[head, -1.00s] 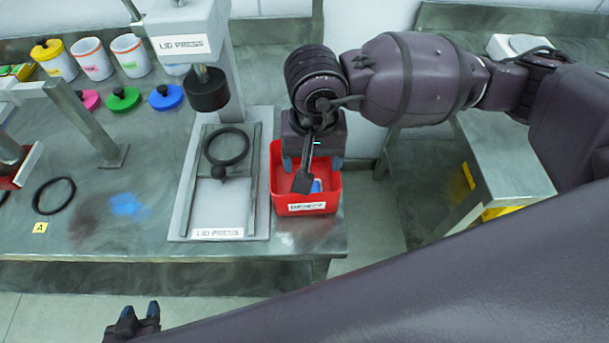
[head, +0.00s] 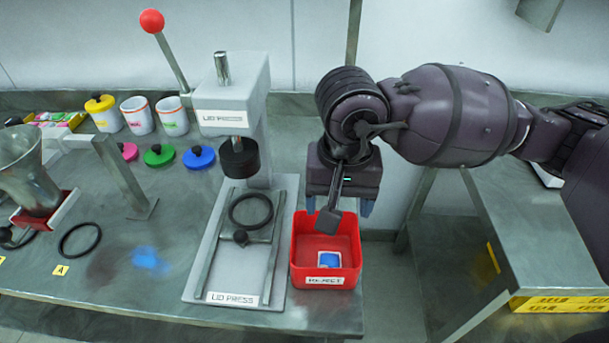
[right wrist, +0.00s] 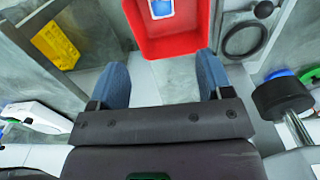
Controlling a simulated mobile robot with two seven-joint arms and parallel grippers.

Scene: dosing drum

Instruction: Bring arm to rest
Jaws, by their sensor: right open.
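My right gripper (head: 338,205) is over the back of the red reject bin (head: 299,262), above its rim. In the right wrist view my right gripper (right wrist: 160,80) has its two blue fingers spread apart with nothing between them. A small blue-and-white packet (head: 330,259) lies on the floor of the bin. The packet also shows in the right wrist view (right wrist: 161,8), ahead of the fingers inside the red bin (right wrist: 170,46). My left gripper is not in the current views.
The lid press (head: 232,100) stands left of the bin, with a black ring (head: 251,210) on its base. Lidded and open cups (head: 138,114), coloured lids (head: 159,155) and a metal funnel (head: 25,170) are farther left. A side table (head: 540,235) stands at right.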

